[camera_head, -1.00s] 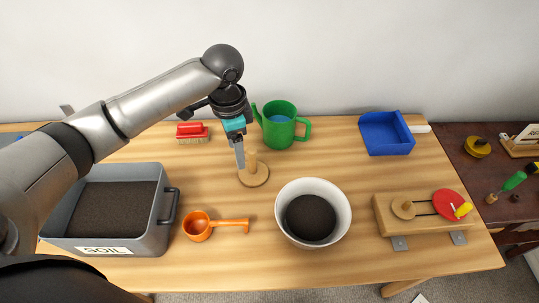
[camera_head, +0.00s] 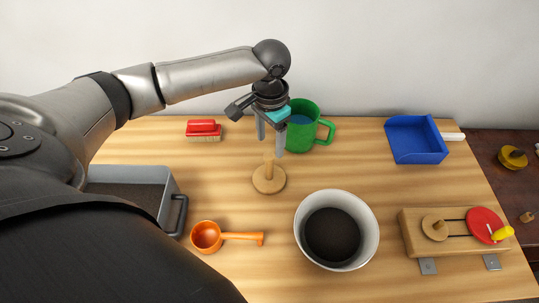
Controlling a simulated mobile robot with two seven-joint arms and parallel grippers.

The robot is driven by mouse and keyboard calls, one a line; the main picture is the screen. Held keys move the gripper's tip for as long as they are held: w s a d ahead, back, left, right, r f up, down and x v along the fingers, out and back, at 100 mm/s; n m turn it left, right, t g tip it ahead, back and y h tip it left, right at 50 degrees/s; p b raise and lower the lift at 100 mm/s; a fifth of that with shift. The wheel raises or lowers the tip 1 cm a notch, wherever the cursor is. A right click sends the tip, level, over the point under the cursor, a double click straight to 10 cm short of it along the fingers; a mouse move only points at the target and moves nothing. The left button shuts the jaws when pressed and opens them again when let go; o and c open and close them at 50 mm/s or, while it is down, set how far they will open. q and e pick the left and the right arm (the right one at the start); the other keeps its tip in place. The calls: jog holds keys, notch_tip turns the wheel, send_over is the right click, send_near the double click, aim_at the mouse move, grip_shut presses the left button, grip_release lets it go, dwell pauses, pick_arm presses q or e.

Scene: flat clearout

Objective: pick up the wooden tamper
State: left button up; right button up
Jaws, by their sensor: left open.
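The wooden tamper (camera_head: 268,181) stands upright on the table, its round base down and its thin handle up. My left gripper (camera_head: 270,148) is open and points down above the tamper. Its two fingers appear on either side of the handle's top, but I cannot tell whether they touch it. The upper end of the handle is partly hidden by the fingers. My right gripper is not in view.
A white pot of soil (camera_head: 300,226), an orange scoop (camera_head: 207,237), a grey soil bin (camera_head: 172,183), a red brush (camera_head: 204,130), a blue dustpan (camera_head: 417,139) and a wooden board device (camera_head: 409,237) lie around.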

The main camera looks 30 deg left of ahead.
aim_at(269, 154)
pick_arm(q)
jog(key=f+b, duration=0.1)
jog(key=f, duration=0.5)
jog(key=shift+s+b, duration=0.2)
jog(key=shift+b, duration=0.1)
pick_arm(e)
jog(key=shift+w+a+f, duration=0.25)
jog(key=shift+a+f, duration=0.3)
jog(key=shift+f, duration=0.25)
pick_arm(q)
jog(key=shift+c, duration=0.3)
grip_shut()
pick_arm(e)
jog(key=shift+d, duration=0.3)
